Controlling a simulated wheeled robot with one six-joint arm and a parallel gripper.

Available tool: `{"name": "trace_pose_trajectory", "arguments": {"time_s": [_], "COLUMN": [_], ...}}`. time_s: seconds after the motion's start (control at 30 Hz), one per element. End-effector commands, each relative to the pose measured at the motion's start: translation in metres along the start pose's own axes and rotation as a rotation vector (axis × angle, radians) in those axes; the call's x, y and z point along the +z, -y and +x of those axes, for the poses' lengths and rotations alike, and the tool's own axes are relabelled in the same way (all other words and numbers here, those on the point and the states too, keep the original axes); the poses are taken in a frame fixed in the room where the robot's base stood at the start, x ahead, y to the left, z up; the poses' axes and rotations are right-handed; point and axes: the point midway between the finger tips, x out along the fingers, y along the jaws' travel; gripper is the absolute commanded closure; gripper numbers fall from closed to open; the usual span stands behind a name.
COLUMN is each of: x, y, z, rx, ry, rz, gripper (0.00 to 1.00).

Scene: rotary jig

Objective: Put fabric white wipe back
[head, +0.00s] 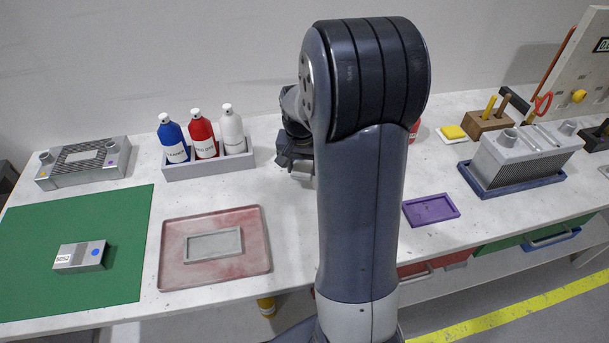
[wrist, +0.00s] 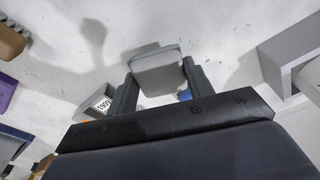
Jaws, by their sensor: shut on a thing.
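My gripper (wrist: 159,74) is shut on a pale grey-white, flat-faced piece (wrist: 158,58), which I take to be the fabric white wipe. It sits between the two dark fingers, above the white tabletop. In the head view my gripper (head: 298,163) is at the back of the table, right of the bottle rack, and partly hidden by my arm. A bit of the held piece may show below the jaws there, but it is too small to be sure. A small blue patch shows by the right finger in the wrist view. The wipe's own place cannot be made out.
A grey rack (head: 212,171) holds blue, red and white bottles. A reddish tray (head: 172,265) carries a grey frame. A green mat (head: 110,215) bears a grey block (head: 80,257). An empty purple tray (head: 431,209) and a yellow sponge (head: 453,132) are right of my arm.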

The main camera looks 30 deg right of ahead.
Motion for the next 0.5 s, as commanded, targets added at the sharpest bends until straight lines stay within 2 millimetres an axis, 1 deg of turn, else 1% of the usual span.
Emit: {"name": "trace_pose_trajectory", "arguments": {"time_s": [0.1, 0.2, 0.3, 0.5], "x": [0.003, 0.005, 0.005, 0.005], "y": [-0.001, 0.0, 0.0, 0.0], "z": [0.018, 0.03, 0.036, 0.036], "rx": [0.002, 0.002, 0.001, 0.0], "ry": [0.005, 0.004, 0.002, 0.001], "rz": [0.0, -0.001, 0.0, 0.0], "gripper": [0.72, 0.72, 0.72, 0.72]}}
